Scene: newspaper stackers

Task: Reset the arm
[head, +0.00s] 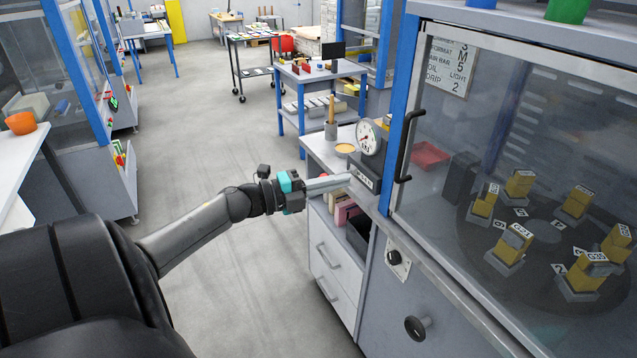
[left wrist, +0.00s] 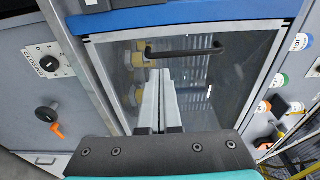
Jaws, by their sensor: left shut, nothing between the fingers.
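My left arm reaches in from the left in the head view. Its gripper (head: 346,182) is shut and empty, with the two pale fingers lying together. It is held level in the air, in front of the counter with the dial gauge (head: 369,138). In the left wrist view the shut fingers (left wrist: 160,75) point towards a glass door with a black handle (left wrist: 186,52). I cannot tell how far the tips are from the glass. My right gripper is in neither view.
A machine cabinet with a glass door (head: 470,150) and black handle (head: 404,150) stands close on the right, yellow blocks inside. Drawers (head: 335,268) are below the counter. A blue-framed trolley (head: 318,75) stands beyond. The grey floor (head: 205,125) between the rows is clear.

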